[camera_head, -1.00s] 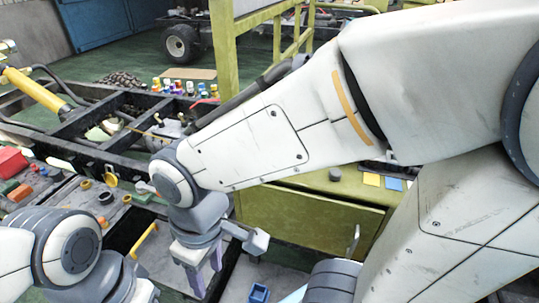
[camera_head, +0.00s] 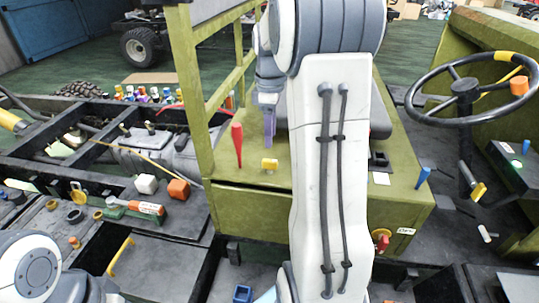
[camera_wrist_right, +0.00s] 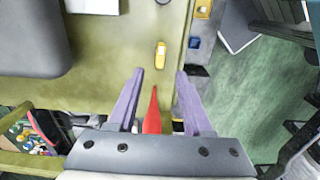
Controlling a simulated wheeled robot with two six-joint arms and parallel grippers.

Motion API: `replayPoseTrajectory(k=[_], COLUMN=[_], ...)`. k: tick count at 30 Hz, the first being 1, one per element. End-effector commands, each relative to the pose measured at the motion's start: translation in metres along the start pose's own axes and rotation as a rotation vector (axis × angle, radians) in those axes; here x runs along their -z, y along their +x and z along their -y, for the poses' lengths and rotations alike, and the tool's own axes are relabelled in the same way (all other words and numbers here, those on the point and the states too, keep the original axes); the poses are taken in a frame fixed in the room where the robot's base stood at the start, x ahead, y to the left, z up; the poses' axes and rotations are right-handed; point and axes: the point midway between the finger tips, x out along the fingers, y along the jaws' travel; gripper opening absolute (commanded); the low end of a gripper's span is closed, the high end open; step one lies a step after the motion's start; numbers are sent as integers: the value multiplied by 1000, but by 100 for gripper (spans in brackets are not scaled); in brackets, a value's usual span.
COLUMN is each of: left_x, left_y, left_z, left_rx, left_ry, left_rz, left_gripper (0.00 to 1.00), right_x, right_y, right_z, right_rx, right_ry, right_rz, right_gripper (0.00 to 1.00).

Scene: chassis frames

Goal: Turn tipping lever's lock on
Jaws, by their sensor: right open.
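A red lever (camera_head: 237,145) stands upright on the green panel (camera_head: 330,190) in the head view. A small yellow lock-like piece (camera_head: 269,165) sits on the panel to its right. My right gripper (camera_head: 268,112) points down above the panel, behind and right of the red lever in the picture. In the right wrist view its purple fingers (camera_wrist_right: 158,85) are apart and empty. The red lever (camera_wrist_right: 153,112) appears between them and the yellow piece (camera_wrist_right: 160,55) lies beyond the tips. I cannot tell which one is the lock. My left gripper is out of view; only part of that arm shows.
A green post and rail (camera_head: 190,90) stand close left of my right gripper. A black seat (camera_head: 375,120) is behind my right arm. A steering wheel (camera_head: 468,85) and blue lever (camera_head: 422,177) are to the right. A red knob (camera_head: 381,240) is on the panel's front.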

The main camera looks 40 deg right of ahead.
Motion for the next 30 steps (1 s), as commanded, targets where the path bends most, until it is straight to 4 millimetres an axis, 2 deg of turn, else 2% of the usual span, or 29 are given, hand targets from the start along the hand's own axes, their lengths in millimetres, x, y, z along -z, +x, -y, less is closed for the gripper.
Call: replayPoseTrajectory(k=[6,12,17,25,29,30], left_x=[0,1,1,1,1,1], left_y=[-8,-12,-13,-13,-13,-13], left_z=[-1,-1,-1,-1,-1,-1], left_rx=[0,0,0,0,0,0], left_ry=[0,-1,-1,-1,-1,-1], left_rz=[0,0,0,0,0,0], left_gripper=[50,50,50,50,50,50], right_x=[0,1,1,1,1,1], right_y=[42,70,80,82,82,82], right_z=[2,1,1,1,1,1], right_rx=[7,3,0,0,0,0], right_ry=[0,0,0,1,1,1], right_rz=[2,1,0,-1,-1,-1], right_gripper=[50,50,50,50,0,0])
